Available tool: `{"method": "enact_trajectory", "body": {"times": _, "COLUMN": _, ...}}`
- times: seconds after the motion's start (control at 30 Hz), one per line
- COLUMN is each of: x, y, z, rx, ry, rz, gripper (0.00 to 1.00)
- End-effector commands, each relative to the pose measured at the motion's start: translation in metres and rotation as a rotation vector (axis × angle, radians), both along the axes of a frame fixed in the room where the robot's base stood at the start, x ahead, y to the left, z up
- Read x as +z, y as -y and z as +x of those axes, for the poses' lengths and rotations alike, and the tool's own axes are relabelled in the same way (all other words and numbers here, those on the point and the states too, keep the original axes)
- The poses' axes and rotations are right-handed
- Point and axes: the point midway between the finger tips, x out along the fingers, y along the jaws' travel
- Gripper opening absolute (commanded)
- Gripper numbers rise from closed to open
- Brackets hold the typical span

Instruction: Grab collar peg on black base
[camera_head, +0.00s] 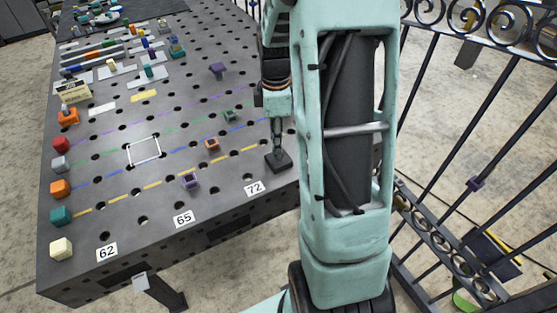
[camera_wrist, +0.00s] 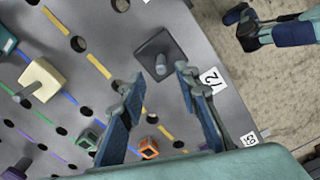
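The collar peg on the black base (camera_head: 278,163) stands near the table's right edge, by the label 72. In the wrist view the black square base (camera_wrist: 174,65) shows with a short grey peg (camera_wrist: 157,64) on it. My gripper (camera_wrist: 160,76) is open, with its two blue-padded fingers apart. The peg and base show beyond the fingertips, roughly in line with the gap between them. No touch between the fingers and the peg is visible. In the head view my gripper (camera_head: 278,140) points down just above the base, and its finger spacing is hard to see.
The perforated grey table (camera_head: 120,185) carries orange (camera_head: 212,144), green (camera_head: 229,115) and purple (camera_head: 190,182) square rings. A cream block with a grey peg (camera_wrist: 40,78) shows in the wrist view. Coloured blocks line the left edge. A black metal fence (camera_head: 475,130) stands at right.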

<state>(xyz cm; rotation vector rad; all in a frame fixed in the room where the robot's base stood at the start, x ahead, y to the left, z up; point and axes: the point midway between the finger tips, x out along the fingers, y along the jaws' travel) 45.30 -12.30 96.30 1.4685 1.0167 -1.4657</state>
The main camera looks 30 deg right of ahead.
Motion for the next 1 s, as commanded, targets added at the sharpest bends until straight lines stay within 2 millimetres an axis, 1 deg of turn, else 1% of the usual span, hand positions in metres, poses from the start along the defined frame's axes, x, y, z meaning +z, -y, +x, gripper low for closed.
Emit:
{"method": "enact_trajectory", "body": {"times": 0.1, "x": -0.018, "y": 0.005, "z": -0.007, "rx": -0.002, "ry": -0.007, "rz": 0.002, "gripper": 0.30}}
{"method": "enact_trajectory", "body": {"times": 0.2, "x": -0.033, "y": 0.005, "z": -0.008, "rx": -0.001, "ry": -0.005, "rz": 0.002, "gripper": 0.30}}
{"method": "enact_trajectory", "body": {"times": 0.3, "x": -0.042, "y": 0.006, "z": -0.008, "rx": 0.000, "ry": -0.004, "rz": 0.000, "gripper": 0.30}}
{"method": "enact_trajectory", "body": {"times": 0.57, "x": -0.044, "y": 0.006, "z": -0.007, "rx": -0.001, "ry": -0.001, "rz": -0.001, "gripper": 0.30}}
{"method": "enact_trajectory", "body": {"times": 0.83, "x": -0.044, "y": 0.006, "z": -0.007, "rx": -0.001, "ry": -0.001, "rz": 0.000, "gripper": 0.01}}
{"method": "enact_trajectory", "body": {"times": 1.0, "x": -0.044, "y": 0.006, "z": -0.007, "rx": -0.001, "ry": -0.002, "rz": 0.001, "gripper": 0.00}}
